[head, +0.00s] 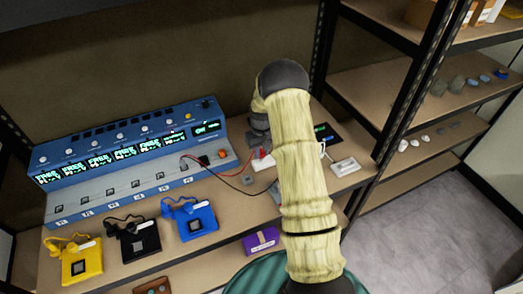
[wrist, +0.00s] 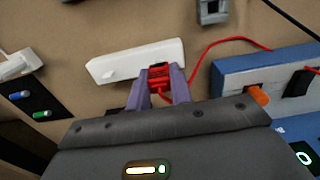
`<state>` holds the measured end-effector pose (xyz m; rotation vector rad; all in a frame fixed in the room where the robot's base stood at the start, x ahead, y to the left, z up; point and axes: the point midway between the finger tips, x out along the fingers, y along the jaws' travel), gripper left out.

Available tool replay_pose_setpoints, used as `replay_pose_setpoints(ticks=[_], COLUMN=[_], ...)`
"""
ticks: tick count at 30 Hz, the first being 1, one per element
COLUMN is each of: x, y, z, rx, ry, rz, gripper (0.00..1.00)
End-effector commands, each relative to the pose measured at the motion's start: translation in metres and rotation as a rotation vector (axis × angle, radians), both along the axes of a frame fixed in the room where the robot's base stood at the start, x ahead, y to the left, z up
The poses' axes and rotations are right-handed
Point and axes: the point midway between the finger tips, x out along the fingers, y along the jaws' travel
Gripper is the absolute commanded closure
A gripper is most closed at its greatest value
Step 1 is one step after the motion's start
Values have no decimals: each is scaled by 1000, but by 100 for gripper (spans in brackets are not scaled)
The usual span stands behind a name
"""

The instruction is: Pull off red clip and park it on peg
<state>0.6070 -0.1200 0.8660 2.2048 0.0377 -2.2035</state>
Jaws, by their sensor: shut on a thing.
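The red clip (wrist: 160,76) is between the two purple fingertips of my gripper (wrist: 160,88) in the wrist view, and my gripper is shut on it. The clip is at the near edge of a white block (wrist: 125,61); I cannot tell whether it is attached or only in front. A red wire runs right from the clip to the blue console. In the head view the red clip (head: 262,154) shows as a small red spot left of my arm, over the white block (head: 263,164). My fingertips are hard to make out there. I cannot identify the peg for certain.
A grey block (wrist: 212,10) lies beyond the white block. The blue console (head: 130,150) is on the left, with an orange plug (wrist: 260,95) and a black plug (wrist: 298,83). Another white device (head: 345,166) lies right of my arm. Yellow, black and blue units line the bench front.

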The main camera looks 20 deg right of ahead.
Motion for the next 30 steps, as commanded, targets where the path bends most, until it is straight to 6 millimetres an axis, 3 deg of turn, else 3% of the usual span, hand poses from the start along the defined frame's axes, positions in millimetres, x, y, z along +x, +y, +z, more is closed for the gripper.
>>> replay_pose_setpoints(ticks=[5,12,30], x=[0,0,0], y=[0,0,0], z=[-14,1,1], rx=[0,0,0], ry=[0,0,1], rz=[0,0,0], gripper=[100,100,100])
